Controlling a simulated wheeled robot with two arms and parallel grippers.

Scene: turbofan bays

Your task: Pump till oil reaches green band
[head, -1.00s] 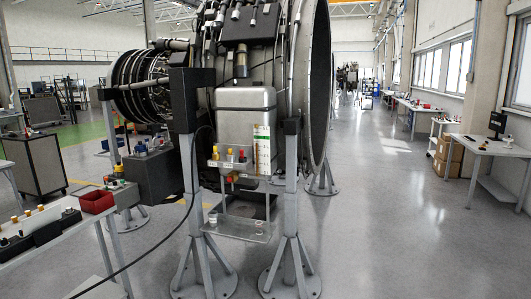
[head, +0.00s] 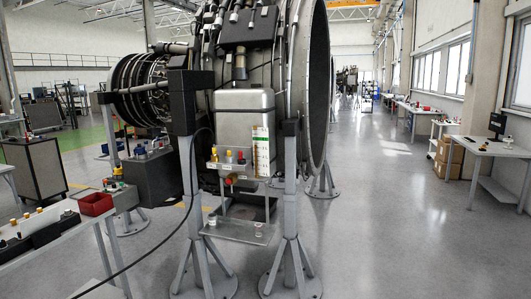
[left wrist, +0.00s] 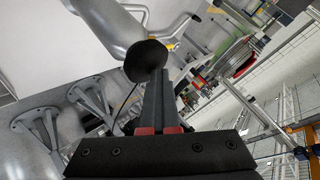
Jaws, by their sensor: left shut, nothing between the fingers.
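The silver oil tank (head: 245,112) hangs on the engine's near side. A tall pale gauge strip (head: 261,150) with coloured marks stands at its lower right. A small shelf below the tank carries yellow-topped fittings (head: 229,156), with a red part (head: 231,179) beneath. No pump handle can be made out for certain. My left gripper (left wrist: 159,78) shows in the left wrist view, its dark fingers closed together and empty. Neither gripper shows in the head view.
Grey stands (head: 290,210) hold the engine, their feet spread on the floor. A black hose (head: 158,237) runs down to the lower left. A left bench holds a red bin (head: 95,204) and a black rack (head: 32,236).

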